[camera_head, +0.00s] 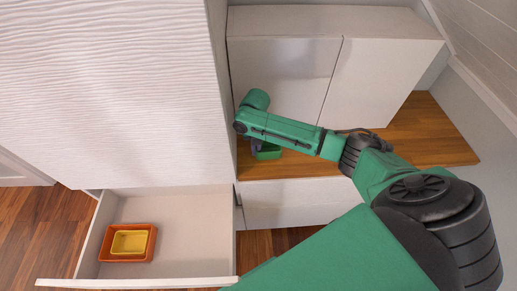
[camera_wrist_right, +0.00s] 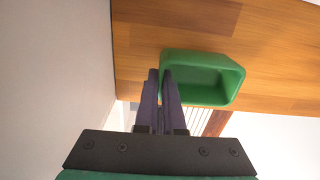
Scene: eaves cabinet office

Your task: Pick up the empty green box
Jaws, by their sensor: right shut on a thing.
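The green box (camera_wrist_right: 203,77) is an open-topped, empty tub in the right wrist view. It lies over the wooden countertop near its edge. In the head view the box (camera_head: 269,153) shows only partly, below my green right arm. My right gripper (camera_wrist_right: 160,77) is shut on the box's left wall, with its dark fingers close together. In the head view this gripper (camera_head: 256,146) is mostly hidden by the arm. I cannot tell whether the box rests on the countertop or is slightly raised. My left gripper is not in view.
The wooden countertop (camera_head: 432,130) runs under white upper cabinets (camera_head: 372,82). A tall white cabinet (camera_head: 120,95) stands close on the left. An open white drawer (camera_head: 190,235) holds an orange tray (camera_head: 107,256) with a yellow box (camera_head: 130,242) inside.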

